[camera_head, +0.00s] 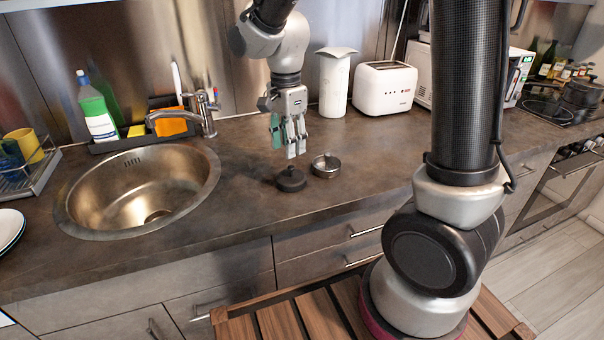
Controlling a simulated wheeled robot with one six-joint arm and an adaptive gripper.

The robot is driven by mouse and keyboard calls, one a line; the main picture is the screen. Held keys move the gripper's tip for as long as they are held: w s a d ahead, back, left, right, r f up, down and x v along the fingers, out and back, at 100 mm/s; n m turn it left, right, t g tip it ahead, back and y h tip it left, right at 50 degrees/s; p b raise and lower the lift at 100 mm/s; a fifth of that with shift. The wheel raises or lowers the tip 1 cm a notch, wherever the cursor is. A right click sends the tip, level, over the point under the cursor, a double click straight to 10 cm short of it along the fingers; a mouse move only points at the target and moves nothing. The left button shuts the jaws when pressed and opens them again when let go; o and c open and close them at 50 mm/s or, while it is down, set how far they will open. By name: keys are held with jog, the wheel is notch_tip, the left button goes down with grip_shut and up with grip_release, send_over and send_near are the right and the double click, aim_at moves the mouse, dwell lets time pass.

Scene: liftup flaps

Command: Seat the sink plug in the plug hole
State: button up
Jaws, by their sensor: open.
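A round metal sink (140,190) is set in the counter at the left, with its plug hole (157,215) at the bottom, partly cut off by the near rim. A black disc with a raised middle, apparently the sink plug (290,180), lies on the counter to the right of the sink. My gripper (294,153) is open and empty, pointing down just above and behind the black disc, not visibly touching it. A small round metal piece, perhaps a strainer (325,166), sits just right of the disc.
The tap (190,112) reaches over the sink's back edge, near a caddy with a green bottle (97,108). A dish rack (28,172) stands at left. Counter between sink and disc is clear.

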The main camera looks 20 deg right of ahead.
aim_at(291, 166)
jog(key=m, duration=0.2)
jog(key=shift+w+a+m, duration=0.1)
jog(key=shift+w+m, duration=0.05)
jog(key=shift+m, duration=0.15)
jog(key=shift+f, duration=0.3)
jog(key=f, duration=0.7)
jog(key=shift+d+f, duration=0.15)
jog(key=shift+d, duration=0.25)
grip_shut()
